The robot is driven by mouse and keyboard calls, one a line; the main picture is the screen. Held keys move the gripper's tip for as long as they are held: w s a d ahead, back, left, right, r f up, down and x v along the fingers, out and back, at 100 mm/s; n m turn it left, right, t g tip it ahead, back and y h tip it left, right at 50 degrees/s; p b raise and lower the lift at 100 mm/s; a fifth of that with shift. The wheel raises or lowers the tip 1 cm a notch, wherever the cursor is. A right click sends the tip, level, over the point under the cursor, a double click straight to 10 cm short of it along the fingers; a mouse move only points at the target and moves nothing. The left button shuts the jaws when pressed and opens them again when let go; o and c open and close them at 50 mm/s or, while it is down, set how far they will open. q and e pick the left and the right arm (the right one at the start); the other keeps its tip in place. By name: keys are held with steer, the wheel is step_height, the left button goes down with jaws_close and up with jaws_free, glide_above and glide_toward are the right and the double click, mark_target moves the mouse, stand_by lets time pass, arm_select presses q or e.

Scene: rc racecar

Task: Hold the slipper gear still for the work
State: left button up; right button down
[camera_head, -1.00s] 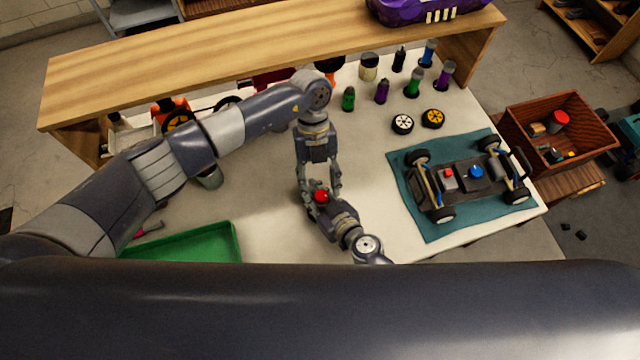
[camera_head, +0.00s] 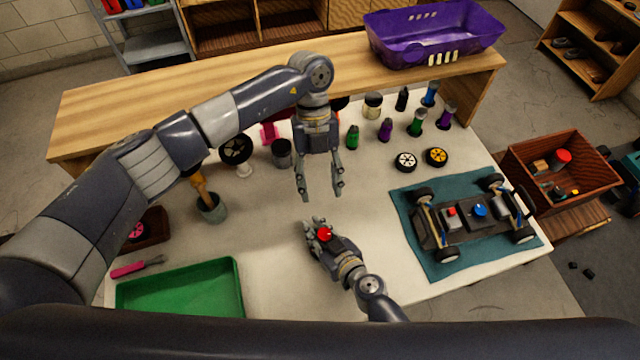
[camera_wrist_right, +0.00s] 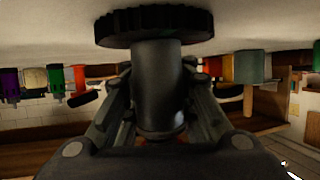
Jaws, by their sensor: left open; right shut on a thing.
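My right gripper (camera_head: 316,231) is low over the middle of the white table, shut on the slipper gear. In the head view only a red round end (camera_head: 324,233) of the held part shows between the fingers. The right wrist view shows a dark toothed wheel (camera_wrist_right: 155,25) on a grey cylinder (camera_wrist_right: 158,90), with the fingers on both sides of the cylinder. The toothed wheel faces the tabletop; I cannot tell if it touches. My left gripper (camera_head: 320,194) is open and empty, pointing down, just behind and apart from the right gripper.
A car chassis (camera_head: 469,218) lies on a teal mat (camera_head: 425,262) at right. A green tray (camera_head: 180,290) is at front left. Several bottles, two small wheels (camera_head: 405,161) and a cup (camera_head: 211,210) stand around. A wooden shelf (camera_head: 200,88) spans the back.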

mark_target(324, 232)
arm_select(q)
steer(key=s+f+n, duration=0.1)
steer(key=f+n, duration=0.1)
steer(key=f, duration=0.1)
steer(key=s+f+n+h, duration=0.1)
steer(key=s+f+n, duration=0.1)
steer(key=f, duration=0.2)
steer(key=s+f+n+t+h, duration=0.1)
steer(key=s+f+n, duration=0.1)
steer(key=f, duration=0.2)
steer(key=shift+s+d+f, duration=0.1)
steer(key=shift+d, duration=0.2)
stand_by(0.4)
steer(key=c, duration=1)
